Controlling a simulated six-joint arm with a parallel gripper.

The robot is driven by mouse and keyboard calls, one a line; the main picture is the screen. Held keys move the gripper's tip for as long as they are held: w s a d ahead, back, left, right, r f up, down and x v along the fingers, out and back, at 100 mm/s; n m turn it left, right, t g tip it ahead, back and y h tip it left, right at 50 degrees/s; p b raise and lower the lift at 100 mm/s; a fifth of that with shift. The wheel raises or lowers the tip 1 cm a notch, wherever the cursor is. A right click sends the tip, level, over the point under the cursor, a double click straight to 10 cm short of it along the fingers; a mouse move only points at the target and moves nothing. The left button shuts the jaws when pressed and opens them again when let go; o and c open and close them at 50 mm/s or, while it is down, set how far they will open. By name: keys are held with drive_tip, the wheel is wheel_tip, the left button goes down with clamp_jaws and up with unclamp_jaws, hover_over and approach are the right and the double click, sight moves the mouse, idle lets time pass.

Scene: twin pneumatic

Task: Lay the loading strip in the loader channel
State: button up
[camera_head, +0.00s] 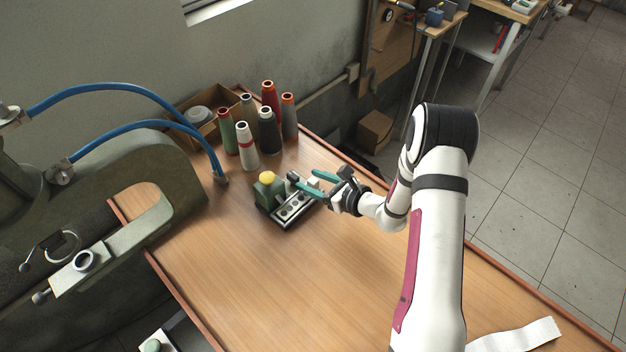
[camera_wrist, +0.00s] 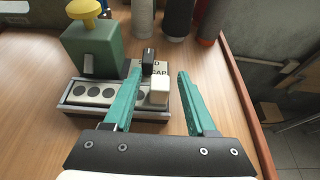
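The loader (camera_head: 270,190) stands on the bench as a dark green block with a yellow knob; it also shows in the wrist view (camera_wrist: 95,48). Its pale metal channel (camera_wrist: 70,108) runs along the front. A grey strip with several dark round spots (camera_wrist: 94,94) appears to lie in the channel; I cannot tell whether it is the separate loading strip. My gripper (camera_head: 312,182) is open over the channel's right end. In the wrist view, a white block (camera_wrist: 159,91) and a small black knob (camera_wrist: 148,58) show between the teal fingers (camera_wrist: 159,76), not gripped.
Several thread cones (camera_head: 246,147) stand behind the loader, near a cardboard box (camera_head: 232,98). A large grey-green machine (camera_head: 150,175) with blue hoses is at the left. A white paper-like strip (camera_head: 535,333) lies at the bench's near right. The bench front is clear.

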drive_tip(key=shift+r, duration=0.15)
drive_tip(key=v, duration=1.2)
drive_tip(key=s+a+r+n+g+y, duration=0.1)
drive_tip(key=s+a+r+n+g, duration=0.9)
drive_tip(key=s+r+n, duration=0.35)
drive_tip(key=s+d+n+h, duration=0.7)
drive_tip(key=s+h, duration=0.1)
drive_tip(key=s, duration=0.5)
drive_tip(key=shift+d+r+n+h, duration=0.25)
drive_tip(key=shift+r+n+h, duration=0.1)
drive_tip(key=shift+h, duration=0.05)
